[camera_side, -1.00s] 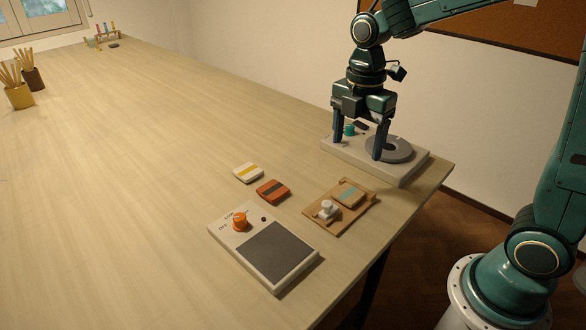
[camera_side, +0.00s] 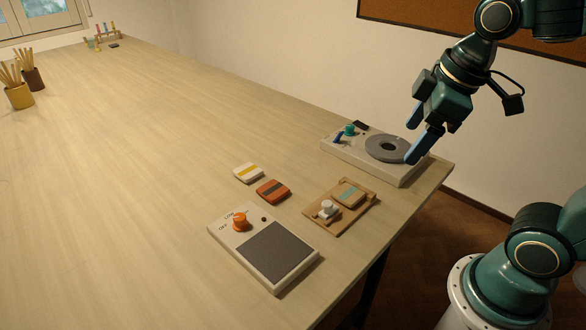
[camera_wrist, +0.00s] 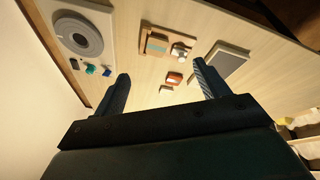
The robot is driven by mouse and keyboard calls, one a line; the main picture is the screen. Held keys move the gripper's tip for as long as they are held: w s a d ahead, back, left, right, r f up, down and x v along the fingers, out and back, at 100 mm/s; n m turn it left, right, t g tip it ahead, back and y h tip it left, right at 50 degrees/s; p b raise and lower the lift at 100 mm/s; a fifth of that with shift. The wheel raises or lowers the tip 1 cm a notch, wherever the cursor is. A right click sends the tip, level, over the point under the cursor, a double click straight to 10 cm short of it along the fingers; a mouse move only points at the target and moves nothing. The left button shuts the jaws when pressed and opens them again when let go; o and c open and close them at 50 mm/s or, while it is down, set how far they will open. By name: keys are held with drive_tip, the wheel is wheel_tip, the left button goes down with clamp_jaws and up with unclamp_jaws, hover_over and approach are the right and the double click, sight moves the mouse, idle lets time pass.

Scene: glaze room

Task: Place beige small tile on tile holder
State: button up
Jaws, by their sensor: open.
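A small beige tile (camera_side: 348,194) with a teal stripe lies on the wooden tile holder (camera_side: 337,222), toward the holder's far right end. A white clamp knob (camera_side: 326,209) stands on the holder beside the tile. In the wrist view the tile (camera_wrist: 157,43) and the wooden tile holder (camera_wrist: 142,45) show beyond my fingers. My gripper (camera_side: 410,144) is open and empty, tilted, in the air near the grey wheel in the side view. In the wrist view my gripper (camera_wrist: 161,70) has its fingers wide apart, with nothing between them.
A box with a grey wheel (camera_side: 389,148) and a teal knob stands at the table's right edge. A yellow-striped tile (camera_side: 248,173), an orange tile (camera_side: 273,191) and a box with an orange knob (camera_side: 266,247) lie left of the holder. The table's left middle is clear.

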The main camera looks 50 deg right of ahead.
drive_tip(key=shift+s+m+t, duration=0.9)
drive_tip(key=shift+s+m, duration=1.5)
drive_tip(key=shift+m, duration=0.4)
